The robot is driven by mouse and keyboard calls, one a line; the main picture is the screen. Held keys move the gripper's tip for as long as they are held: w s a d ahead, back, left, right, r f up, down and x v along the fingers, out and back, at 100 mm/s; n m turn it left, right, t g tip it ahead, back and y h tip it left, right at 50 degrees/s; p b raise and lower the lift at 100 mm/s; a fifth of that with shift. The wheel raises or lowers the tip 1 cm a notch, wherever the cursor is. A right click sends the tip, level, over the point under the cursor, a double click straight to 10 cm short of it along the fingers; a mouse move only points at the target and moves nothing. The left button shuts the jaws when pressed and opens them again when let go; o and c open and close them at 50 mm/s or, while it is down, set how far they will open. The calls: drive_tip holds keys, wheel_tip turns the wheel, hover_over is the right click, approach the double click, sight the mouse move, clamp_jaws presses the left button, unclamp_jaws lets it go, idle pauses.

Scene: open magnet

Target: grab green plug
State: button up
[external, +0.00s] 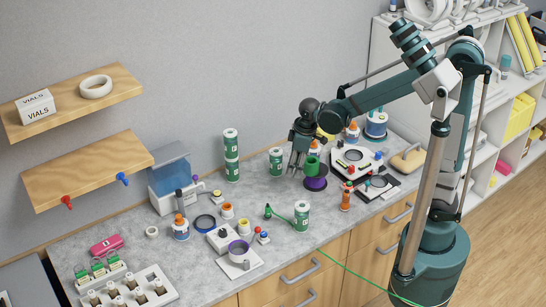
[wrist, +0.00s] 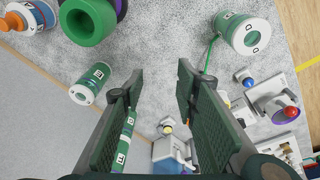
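A small dark green plug (external: 267,211) lies on the grey counter in the external view, left of a green-and-white can (external: 302,215). A thin green cord (external: 282,217) leads from it toward the can. In the wrist view the cord (wrist: 211,50) runs from beside that can (wrist: 245,33) down behind my right finger; the plug itself is not clearly visible there. My gripper (external: 295,172) points down above the counter, behind and to the right of the plug. In the wrist view my gripper (wrist: 160,72) is open, with only counter showing between its fingers.
A green hollow cylinder (external: 312,165) sits on a purple spool (external: 316,183) close to my gripper's right. Another can (external: 276,161) stands close to its left, and stacked cans (external: 231,155) stand farther left. A white-and-purple device (external: 239,257) is at the front. Counter around the plug is fairly clear.

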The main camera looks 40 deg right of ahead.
sight(268, 207)
drive_tip(key=a+f+n+p, duration=0.1)
drive_tip(key=a+f, duration=0.1)
drive_tip(key=a, duration=0.2)
drive_tip(key=a+f+n+g+p, duration=0.1)
drive_tip(key=a+f, duration=0.1)
drive_tip(key=a, duration=0.3)
drive_tip(key=s+a+f+n+g+h+p, duration=0.1)
drive_tip(key=a+f, duration=0.2)
drive_tip(key=a, duration=0.1)
drive_tip(key=shift+a+n+p, duration=0.3)
drive_tip(key=shift+n+p, duration=0.1)
drive_tip(key=shift+s+a+f, duration=0.15)
drive_tip(key=shift+a+f, duration=0.05)
drive_tip(key=shift+a, duration=0.1)
drive_tip(key=shift+f, duration=0.1)
drive_tip(key=shift+f, duration=1.2)
drive_tip(key=shift+f, duration=2.6)
drive_tip(key=c, duration=1)
